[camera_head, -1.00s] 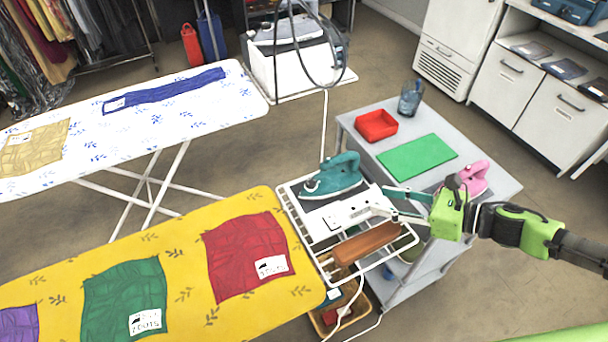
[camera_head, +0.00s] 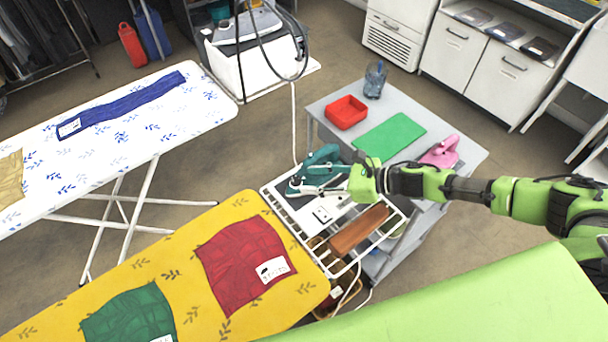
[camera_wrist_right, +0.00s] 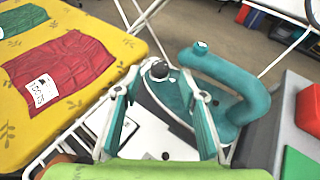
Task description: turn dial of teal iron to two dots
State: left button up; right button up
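The teal iron (camera_head: 322,158) rests on the white wire rack at the end of the yellow ironing board. My right gripper (camera_head: 303,188) is over the near side of the iron. In the right wrist view, the gripper's two fingers (camera_wrist_right: 160,88) are apart, one on each side of the dial, with nothing clearly gripped. I cannot tell whether they touch it. The dot marks are too small to read. My left gripper is not in view.
The yellow board (camera_head: 215,215) bears folded garments. The rack (camera_head: 340,268) also holds a brown block (camera_head: 358,230). A light green surface (camera_head: 470,300) fills the lower right.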

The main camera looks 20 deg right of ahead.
aim_at(296, 180)
jog(key=shift+x, duration=1.6)
jog(key=shift+d, duration=0.1)
grip_shut()
